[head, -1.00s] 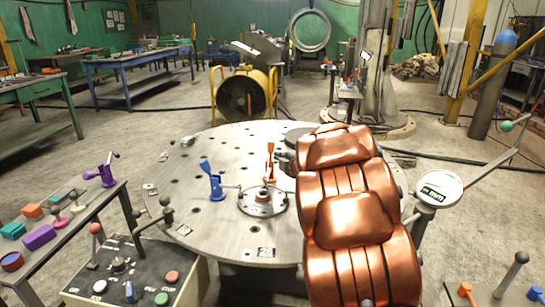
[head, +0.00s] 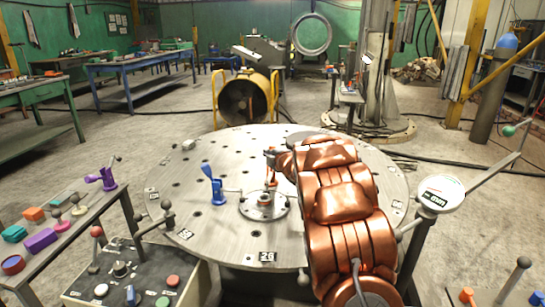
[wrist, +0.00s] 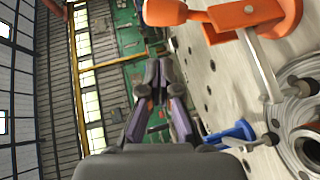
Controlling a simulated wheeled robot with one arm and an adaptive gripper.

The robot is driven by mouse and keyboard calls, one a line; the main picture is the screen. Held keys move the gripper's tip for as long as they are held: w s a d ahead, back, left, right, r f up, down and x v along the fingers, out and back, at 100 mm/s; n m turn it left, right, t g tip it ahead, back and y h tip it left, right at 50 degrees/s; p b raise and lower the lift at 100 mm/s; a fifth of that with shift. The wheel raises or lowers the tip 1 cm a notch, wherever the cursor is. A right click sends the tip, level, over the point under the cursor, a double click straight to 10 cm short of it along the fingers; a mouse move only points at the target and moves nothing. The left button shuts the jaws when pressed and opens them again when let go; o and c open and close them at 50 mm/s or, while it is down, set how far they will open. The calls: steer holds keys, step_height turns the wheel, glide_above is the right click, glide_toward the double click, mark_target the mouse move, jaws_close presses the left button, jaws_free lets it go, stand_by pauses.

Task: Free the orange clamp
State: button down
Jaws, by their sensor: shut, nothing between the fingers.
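The orange clamp (head: 271,181) stands on the round table beside the central flange (head: 264,204); my gripper and arm partly hide it in the head view. In the wrist view the orange clamp (wrist: 245,16) fills the top, close by. Its orange handle (wrist: 166,12) points away from the table, and its metal bar reaches toward the flange (wrist: 306,145). I cannot tell whether its pad touches the flange. My gripper (head: 269,154) is above and close to the clamp. In the wrist view my gripper (wrist: 158,75) has its fingers together and empty, apart from the handle.
A blue clamp (head: 213,186) stands left of the flange, its bar toward it. The round table (head: 185,225) has several holes and is otherwise mostly clear. A dial gauge (head: 440,194) stands at right. A side bench (head: 62,238) with loose parts and a button box (head: 135,285) are at left.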

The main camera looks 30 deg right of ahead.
steer(key=shift+w+d+f, duration=0.25)
steer(key=shift+w+d, duration=0.25)
steer(key=shift+d, duration=0.25)
steer(key=shift+w+d+f, duration=0.2)
steer(key=shift+w+d, duration=0.3)
steer(key=shift+d, duration=0.2)
steer(key=shift+w+r+p, duration=0.1)
steer(key=shift+r+p, duration=0.05)
steer(key=shift+p, duration=1.25)
steer(key=shift+d, duration=0.1)
steer(key=shift+g+p, duration=0.3)
steer(key=shift+p, duration=0.1)
